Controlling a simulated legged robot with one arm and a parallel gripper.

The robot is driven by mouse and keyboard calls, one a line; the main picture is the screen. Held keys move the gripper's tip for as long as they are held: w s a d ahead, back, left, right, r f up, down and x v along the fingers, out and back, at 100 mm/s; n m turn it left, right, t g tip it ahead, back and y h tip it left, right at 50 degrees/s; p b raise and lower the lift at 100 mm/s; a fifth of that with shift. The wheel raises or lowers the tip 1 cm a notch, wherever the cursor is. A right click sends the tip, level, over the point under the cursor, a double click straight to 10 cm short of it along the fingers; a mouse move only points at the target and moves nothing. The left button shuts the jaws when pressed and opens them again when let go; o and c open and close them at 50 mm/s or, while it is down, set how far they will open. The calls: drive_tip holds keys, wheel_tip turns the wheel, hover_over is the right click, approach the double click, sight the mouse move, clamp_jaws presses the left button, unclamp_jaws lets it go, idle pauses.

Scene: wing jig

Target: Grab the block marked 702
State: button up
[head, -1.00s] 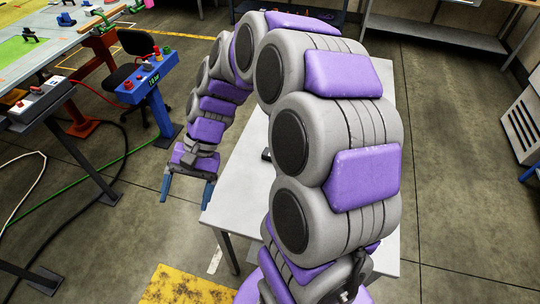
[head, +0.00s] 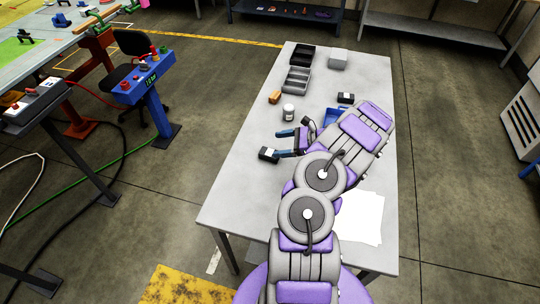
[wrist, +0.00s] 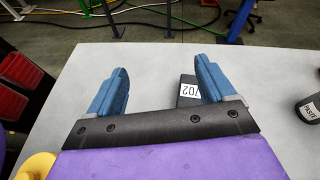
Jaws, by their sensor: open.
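The block marked 702 (wrist: 187,91) is dark with a white label and lies on the table between my open fingers, close beside the right one, which hides part of it. In the head view a dark block with a white label (head: 268,154) lies near the table's left edge, at the tip of my lower finger; it appears to be the same block. My gripper (head: 279,143) is open and empty; it also shows in the wrist view (wrist: 160,70). I cannot tell whether a finger touches the block.
On the grey table (head: 240,190) are a white jar (head: 289,113), an orange-brown block (head: 274,97), another dark labelled block (head: 346,98), a blue tray (head: 333,117), dark and grey bins (head: 297,80) and a grey box (head: 338,59). White paper (head: 364,220) lies at the front right.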

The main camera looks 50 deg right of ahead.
drive_tip(key=s+d+f+m+h, duration=0.1)
drive_tip(key=s+d+f, duration=0.1)
drive_tip(key=s+d+f+m+h, duration=0.1)
drive_tip(key=s+d+f, duration=0.1)
drive_tip(key=s+d+f+m+t, duration=0.1)
drive_tip(key=s+d+f, duration=0.1)
drive_tip(key=s+d, duration=0.1)
drive_tip(key=shift+f+m+h, duration=0.35)
drive_tip(key=shift+m+h, duration=0.05)
drive_tip(key=shift+f, duration=0.2)
drive_tip(key=b, duration=0.3)
approach(270, 154)
drive_tip(key=w+f, duration=0.1)
drive_tip(key=w, duration=0.1)
drive_tip(key=w+f, duration=0.2)
drive_tip(key=shift+a, duration=0.4)
drive_tip(key=shift+r+b+x, duration=0.2)
drive_tip(key=shift+b+x, duration=0.7)
drive_tip(key=shift+x, duration=2.1)
drive_tip(key=shift+w, duration=0.15)
drive_tip(key=shift+c, duration=0.3)
drive_tip(key=shift+f, duration=0.1)
drive_tip(key=c, duration=1.4)
